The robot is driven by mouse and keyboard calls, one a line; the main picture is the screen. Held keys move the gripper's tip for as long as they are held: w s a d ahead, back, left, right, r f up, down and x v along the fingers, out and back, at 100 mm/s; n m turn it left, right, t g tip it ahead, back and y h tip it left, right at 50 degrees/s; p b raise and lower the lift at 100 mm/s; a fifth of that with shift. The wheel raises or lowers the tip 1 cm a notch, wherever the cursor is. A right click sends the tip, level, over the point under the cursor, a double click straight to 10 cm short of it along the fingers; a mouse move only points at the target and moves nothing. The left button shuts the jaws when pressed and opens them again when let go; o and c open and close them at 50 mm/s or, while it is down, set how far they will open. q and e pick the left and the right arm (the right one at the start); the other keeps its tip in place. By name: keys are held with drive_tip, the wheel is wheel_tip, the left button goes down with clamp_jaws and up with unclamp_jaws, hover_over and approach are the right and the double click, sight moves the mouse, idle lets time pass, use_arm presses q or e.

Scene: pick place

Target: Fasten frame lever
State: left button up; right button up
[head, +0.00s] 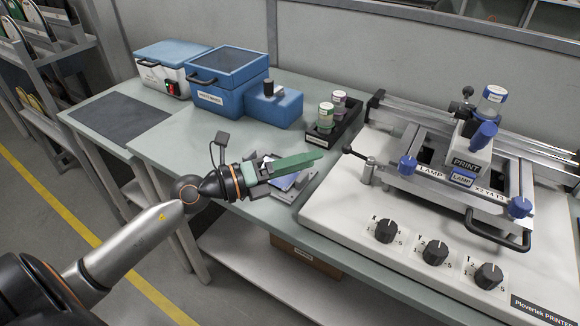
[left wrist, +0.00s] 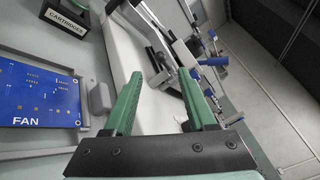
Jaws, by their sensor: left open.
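The printer (head: 340,225) has a white base and a metal frame (head: 440,188) on top. A lever with a black ball knob (head: 348,150) sticks out at the frame's left end, on a metal post (head: 368,172). Blue knobs sit at the frame's front corners, one at the left (head: 407,165) and one at the right (head: 520,207). My left gripper (head: 305,166) is open and empty, left of the lever and apart from it. In the left wrist view its green fingers (left wrist: 162,88) stand apart, with the white base beyond them. My right gripper is not in view.
A blue board marked FAN (left wrist: 38,95) lies in a tray beside the printer, partly hidden by my gripper in the head view. A black cartridge holder (head: 335,130), blue boxes (head: 228,82) and dials (head: 435,252) stand around. The front left tabletop is clear.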

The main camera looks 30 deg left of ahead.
use_arm(q)
drive_tip(key=shift+v, duration=1.5)
